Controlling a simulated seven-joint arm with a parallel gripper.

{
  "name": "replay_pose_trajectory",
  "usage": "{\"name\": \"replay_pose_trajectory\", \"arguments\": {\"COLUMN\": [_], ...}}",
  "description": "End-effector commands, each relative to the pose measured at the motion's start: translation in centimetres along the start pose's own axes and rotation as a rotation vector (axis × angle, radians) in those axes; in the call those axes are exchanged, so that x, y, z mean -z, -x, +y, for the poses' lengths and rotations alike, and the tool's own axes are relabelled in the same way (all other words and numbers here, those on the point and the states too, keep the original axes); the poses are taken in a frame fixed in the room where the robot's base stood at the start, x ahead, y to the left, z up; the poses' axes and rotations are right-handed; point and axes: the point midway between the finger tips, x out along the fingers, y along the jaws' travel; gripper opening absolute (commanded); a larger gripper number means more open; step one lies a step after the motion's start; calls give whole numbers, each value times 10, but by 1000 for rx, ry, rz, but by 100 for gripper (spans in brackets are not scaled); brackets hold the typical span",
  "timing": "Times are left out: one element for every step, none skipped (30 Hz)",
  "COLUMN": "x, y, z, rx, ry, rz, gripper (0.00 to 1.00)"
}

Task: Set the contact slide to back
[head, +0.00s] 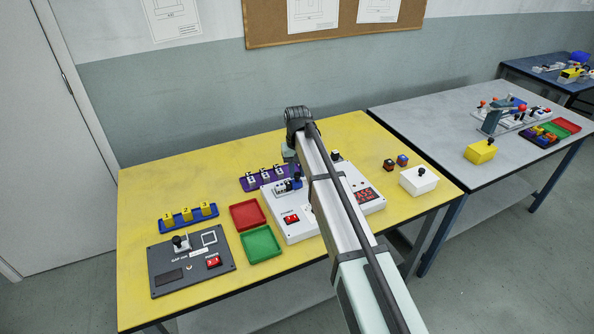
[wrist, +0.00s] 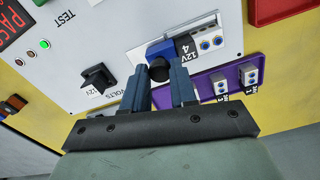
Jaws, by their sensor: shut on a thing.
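In the wrist view the contact slide (wrist: 159,50) is a blue block with a round black knob (wrist: 159,72) on the white test box (wrist: 110,30). My gripper (wrist: 165,75) has its two dark fingers on either side of the knob and is shut on it. The slide sits close against a small grey module (wrist: 205,42) marked 12V 4; contact between them is hard to tell. In the head view my arm covers part of the test box (head: 295,232), and the fingertips are hidden.
A purple tray (head: 247,184) with several modules stands behind the test box. The box also carries a black volts knob (wrist: 97,77), a red display (wrist: 12,20) reading PASS and a lit green lamp (wrist: 45,44). Red (head: 247,228) and green (head: 258,256) trays lie left of it.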

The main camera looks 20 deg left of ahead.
Motion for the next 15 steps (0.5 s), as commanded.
{"name": "replay_pose_trajectory", "arguments": {"x": [0,0,0,0,0,0,0,0,0,0,0,0,0,0,1], "y": [0,0,0,0,0,0,0,0,0,0,0,0,0,0,0], "z": [0,0,0,0,0,0,0,0,0,0,0,0,0,2,4], "rx": [0,0,0,0,0,0,0,0,0,0,0,0,0,0,0], "ry": [0,0,0,0,0,0,0,0,0,0,0,0,0,0,-1], "rz": [0,0,0,0,0,0,0,0,0,0,0,0,0,0,0], "gripper": [4,1,0,0,0,0,0,0,0,0,0,0,0,0,0]}}
